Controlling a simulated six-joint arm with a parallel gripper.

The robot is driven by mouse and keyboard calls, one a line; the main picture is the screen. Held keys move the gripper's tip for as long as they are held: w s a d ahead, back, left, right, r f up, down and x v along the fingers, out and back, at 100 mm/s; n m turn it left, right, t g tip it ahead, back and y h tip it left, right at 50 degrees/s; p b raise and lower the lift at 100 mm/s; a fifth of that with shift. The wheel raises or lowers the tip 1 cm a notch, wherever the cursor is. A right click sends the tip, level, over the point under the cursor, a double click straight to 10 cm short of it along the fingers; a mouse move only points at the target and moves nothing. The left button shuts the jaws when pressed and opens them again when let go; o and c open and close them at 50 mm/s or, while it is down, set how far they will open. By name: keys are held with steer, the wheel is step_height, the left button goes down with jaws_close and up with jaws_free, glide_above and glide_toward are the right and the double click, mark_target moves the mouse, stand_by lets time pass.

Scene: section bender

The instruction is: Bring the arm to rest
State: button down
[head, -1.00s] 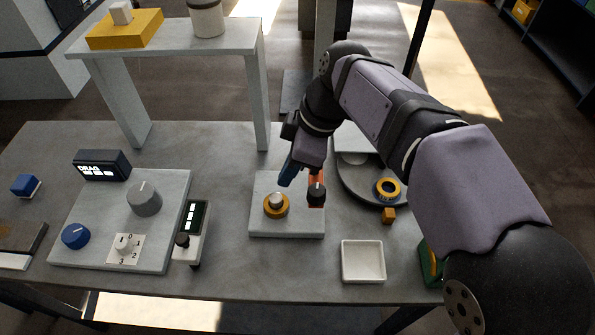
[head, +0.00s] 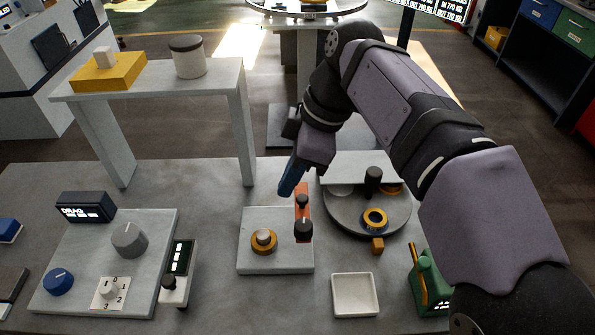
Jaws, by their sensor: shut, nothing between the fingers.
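My arm reaches in from the right in the head view. My gripper (head: 287,188) has blue fingertips that point down and are shut with nothing between them. It hangs above the back of a grey plate (head: 258,262), left of an orange-red part with black knobs (head: 303,215). A brass-ringed button (head: 264,241) sits on the same plate, in front of my gripper. The gripper appears clear of both, though the exact height is hard to tell.
Left is a control panel with a grey dial (head: 129,239), a blue knob (head: 58,281) and a DRAG display (head: 85,207). A raised shelf (head: 150,82) stands behind. Right are a round turntable (head: 345,217), a white tray (head: 355,295) and a green device (head: 430,280).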

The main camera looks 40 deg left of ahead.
steer(key=w+d+f+m+g+h+p, duration=0.15)
steer(key=w+d+f+m, duration=0.3)
steer(key=d, duration=0.55)
steer(key=w+d+f+m+t+p, duration=0.1)
steer(key=w+d+f+m+p, duration=0.3)
steer(key=d, duration=0.6)
steer(key=s+d+f+m+t, duration=0.1)
steer(key=d+f+m, duration=0.1)
steer(key=d+m, duration=0.3)
steer(key=s+d+f+m+t+h, duration=0.1)
steer(key=d+m, duration=0.5)
steer(key=d, duration=0.6)
steer(key=s+d+f+m+t, duration=0.1)
steer(key=s+d+f+m, duration=0.1)
steer(key=d+f+m, duration=0.3)
steer(key=d+m, duration=0.1)
steer(key=d, duration=0.2)
steer(key=shift+s+d, duration=0.3)
steer(key=shift+s, duration=0.1)
steer(key=shift+m+h, duration=0.25)
